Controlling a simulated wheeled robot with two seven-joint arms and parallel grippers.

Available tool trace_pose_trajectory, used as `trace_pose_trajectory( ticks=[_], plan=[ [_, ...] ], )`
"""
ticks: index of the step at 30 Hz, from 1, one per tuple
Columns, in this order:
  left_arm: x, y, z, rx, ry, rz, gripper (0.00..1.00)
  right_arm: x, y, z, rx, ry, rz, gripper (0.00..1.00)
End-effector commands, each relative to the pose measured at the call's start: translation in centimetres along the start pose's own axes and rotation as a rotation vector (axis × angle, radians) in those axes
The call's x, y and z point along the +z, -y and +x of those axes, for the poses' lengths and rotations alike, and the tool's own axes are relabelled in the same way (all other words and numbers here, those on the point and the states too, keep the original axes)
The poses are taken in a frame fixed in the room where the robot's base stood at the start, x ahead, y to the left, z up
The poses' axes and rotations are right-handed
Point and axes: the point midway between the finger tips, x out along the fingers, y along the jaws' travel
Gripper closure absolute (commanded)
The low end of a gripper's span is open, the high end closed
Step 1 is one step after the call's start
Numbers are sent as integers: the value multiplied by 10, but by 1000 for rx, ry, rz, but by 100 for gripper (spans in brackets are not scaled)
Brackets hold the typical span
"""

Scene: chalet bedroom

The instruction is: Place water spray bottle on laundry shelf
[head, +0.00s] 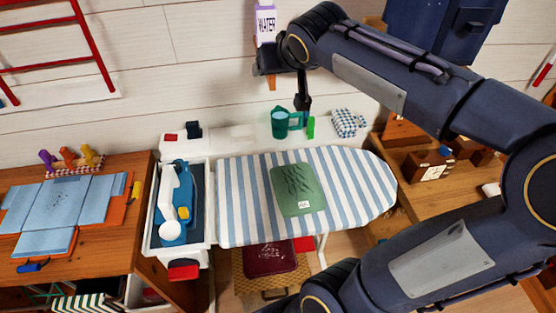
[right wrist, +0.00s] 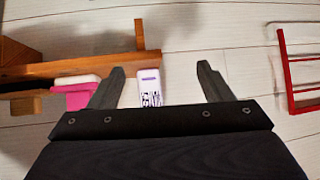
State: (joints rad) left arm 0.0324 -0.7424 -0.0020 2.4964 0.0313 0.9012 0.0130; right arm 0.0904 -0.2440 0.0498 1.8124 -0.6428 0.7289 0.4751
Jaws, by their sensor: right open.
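The water spray bottle (head: 265,24), white with purple "WATER" lettering, is by the wall at the top of the head view. In the right wrist view, which is upside down, the bottle (right wrist: 150,87) appears to stand upright at the end of the wooden laundry shelf (right wrist: 85,67). My right gripper (right wrist: 160,68) is open, with the bottle seen between its fingers, closer to the left one; contact cannot be told. In the head view, the shelf is mostly hidden behind my right arm and gripper. My left gripper is not in view.
A pink container (right wrist: 73,97) and a white item stand beside the bottle on the shelf. Below are a striped ironing board (head: 240,215) with a folded green cloth (head: 297,190), and a teal watering can (head: 280,124).

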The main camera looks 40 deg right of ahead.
Motion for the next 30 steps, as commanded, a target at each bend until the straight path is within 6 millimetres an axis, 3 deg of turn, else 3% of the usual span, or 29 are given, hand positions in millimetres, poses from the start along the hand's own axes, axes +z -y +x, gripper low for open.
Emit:
trace_pose_trajectory(
  ticks=[1, 3, 6, 9, 12, 16, 30],
  plan=[
    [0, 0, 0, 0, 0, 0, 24, 47, 6, -15, -51, 76, -4, 27],
    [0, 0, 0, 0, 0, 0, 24, 109, 19, -30, -132, 182, -12, 27],
    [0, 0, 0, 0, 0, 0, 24, 186, 38, -51, -250, 307, -20, 27],
    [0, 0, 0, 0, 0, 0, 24, 243, 55, -67, -350, 391, -22, 27],
    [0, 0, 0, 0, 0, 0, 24, 276, 66, -77, -415, 440, -23, 27],
    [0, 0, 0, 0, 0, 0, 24, 290, 71, -81, -446, 461, -24, 27],
    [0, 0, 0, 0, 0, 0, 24, 289, 71, -81, -444, 461, -23, 27]
  ],
)
